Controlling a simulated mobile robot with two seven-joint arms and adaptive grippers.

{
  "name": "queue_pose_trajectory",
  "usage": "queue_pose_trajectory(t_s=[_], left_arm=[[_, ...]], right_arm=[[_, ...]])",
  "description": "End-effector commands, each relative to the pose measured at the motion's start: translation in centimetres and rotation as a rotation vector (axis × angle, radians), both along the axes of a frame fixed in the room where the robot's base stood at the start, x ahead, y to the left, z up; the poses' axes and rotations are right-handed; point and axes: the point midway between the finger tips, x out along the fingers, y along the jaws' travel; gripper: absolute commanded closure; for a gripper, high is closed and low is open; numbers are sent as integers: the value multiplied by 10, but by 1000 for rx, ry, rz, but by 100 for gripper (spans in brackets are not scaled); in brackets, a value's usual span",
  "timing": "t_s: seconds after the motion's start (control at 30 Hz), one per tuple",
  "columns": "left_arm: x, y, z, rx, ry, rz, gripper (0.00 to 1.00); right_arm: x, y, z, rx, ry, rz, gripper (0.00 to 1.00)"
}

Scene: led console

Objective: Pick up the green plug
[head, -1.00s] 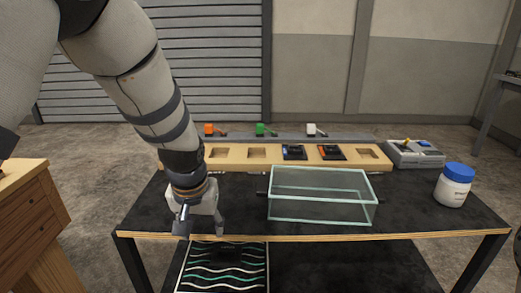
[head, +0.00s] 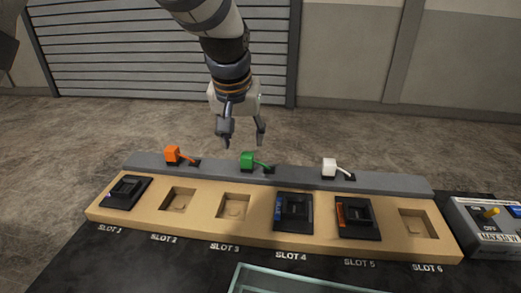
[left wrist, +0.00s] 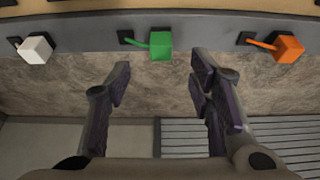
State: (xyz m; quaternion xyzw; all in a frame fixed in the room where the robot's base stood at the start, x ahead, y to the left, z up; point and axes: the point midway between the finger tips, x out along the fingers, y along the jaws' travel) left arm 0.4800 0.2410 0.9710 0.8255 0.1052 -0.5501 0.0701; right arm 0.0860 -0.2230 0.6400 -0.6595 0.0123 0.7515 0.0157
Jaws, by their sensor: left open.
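The green plug (head: 247,160) is a small green block with a short green cord. It sits on the grey rail (head: 300,177) between the orange plug and the white plug. In the left wrist view the green plug (left wrist: 161,45) is at the top middle, just past and between my fingertips. My left gripper (head: 243,140) is open and empty, above and behind the green plug in the head view. The left wrist view shows its two fingers (left wrist: 160,75) spread apart, not touching the plug. My right gripper is not in view.
An orange plug (head: 172,155) and a white plug (head: 330,168) sit on the same rail. In front is a wooden slot board (head: 262,232) with black modules in slots 1, 4 and 5. A glass box (head: 290,283) and a grey switch box (head: 483,238) are nearer the front and right.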

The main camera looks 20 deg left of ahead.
Motion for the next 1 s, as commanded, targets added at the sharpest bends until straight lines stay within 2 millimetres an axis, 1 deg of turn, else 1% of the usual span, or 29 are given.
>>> queue_pose_trajectory(t_s=[0.03,0.1,0.37,0.53,0.6,0.77,0.87,0.9,0.97,1.0], left_arm=[[5,1,-18,0,12,0,52],[10,3,-32,0,13,0,52],[24,6,-55,0,8,1,52],[40,11,-84,-1,11,1,52],[43,11,-89,-1,7,0,52],[44,12,-85,-1,1,1,52],[43,11,-85,0,0,0,72],[43,11,-85,0,0,0,81],[43,11,-85,0,1,0,95],[43,11,-85,0,1,0,100]], right_arm=[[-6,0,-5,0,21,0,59],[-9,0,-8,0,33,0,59],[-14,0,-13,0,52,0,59],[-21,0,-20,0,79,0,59],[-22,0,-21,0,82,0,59],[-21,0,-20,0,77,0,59],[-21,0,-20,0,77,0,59],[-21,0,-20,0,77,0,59],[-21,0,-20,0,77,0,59],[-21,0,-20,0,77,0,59]])
